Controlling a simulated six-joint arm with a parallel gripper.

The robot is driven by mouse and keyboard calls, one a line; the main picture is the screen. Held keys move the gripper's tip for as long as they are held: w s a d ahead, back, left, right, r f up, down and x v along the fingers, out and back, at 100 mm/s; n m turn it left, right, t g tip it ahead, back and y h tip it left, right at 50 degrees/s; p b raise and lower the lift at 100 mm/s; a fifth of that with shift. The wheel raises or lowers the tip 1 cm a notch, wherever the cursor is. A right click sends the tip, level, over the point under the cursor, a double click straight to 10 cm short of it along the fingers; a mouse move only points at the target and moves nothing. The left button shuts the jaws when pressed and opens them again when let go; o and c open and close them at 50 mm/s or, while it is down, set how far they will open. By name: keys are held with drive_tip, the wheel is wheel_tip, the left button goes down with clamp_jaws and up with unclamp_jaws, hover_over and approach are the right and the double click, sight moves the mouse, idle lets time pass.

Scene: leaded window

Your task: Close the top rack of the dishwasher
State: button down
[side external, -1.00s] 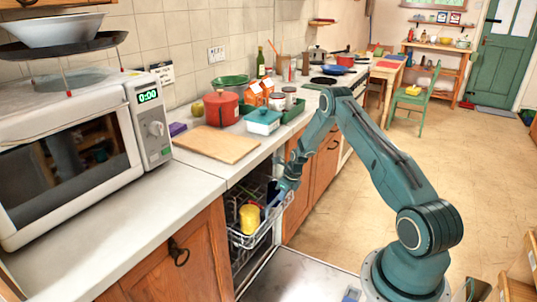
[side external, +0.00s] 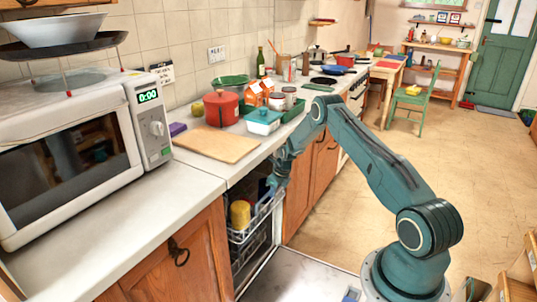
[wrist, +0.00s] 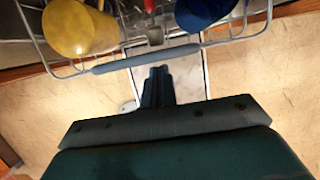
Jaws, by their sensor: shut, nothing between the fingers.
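The dishwasher's top rack (side external: 246,236) is a wire basket mostly back under the counter, with its front still showing at the opening. A yellow mug (side external: 240,213) stands in it. In the wrist view the rack's front rail carries a grey handle bar (wrist: 147,58), with the yellow mug (wrist: 80,28) behind it at left and a blue dish (wrist: 206,15) at right. My gripper (side external: 272,186) is at the front of the rack. In the wrist view its shut, empty fingers (wrist: 157,72) point at the middle of the bar. I cannot tell whether they touch it.
The dishwasher door (side external: 300,276) lies open and flat below the rack. The counter above holds a wooden board (side external: 216,143), a red pot (side external: 221,108) and a teal-lidded box (side external: 263,121). A wooden cabinet (side external: 180,255) stands left of the dishwasher. The floor (side external: 400,165) to the right is clear.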

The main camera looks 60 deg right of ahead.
drive_tip(key=s+r, duration=0.1)
drive_tip(key=s, duration=1.2)
drive_tip(key=s+v, duration=0.1)
drive_tip(key=v, duration=0.9)
drive_tip(key=w+a+r+n+g, duration=0.15)
drive_tip(key=w+n+g, duration=0.45)
drive_tip(key=w+n, duration=0.9)
drive_tip(key=s+f+n, duration=0.3)
drive_tip(key=s+f, duration=0.1)
drive_tip(key=f, duration=0.8)
drive_tip(key=s, duration=1.5)
drive_tip(key=shift+w+a+f, duration=0.1)
drive_tip(key=shift+w+f, duration=0.05)
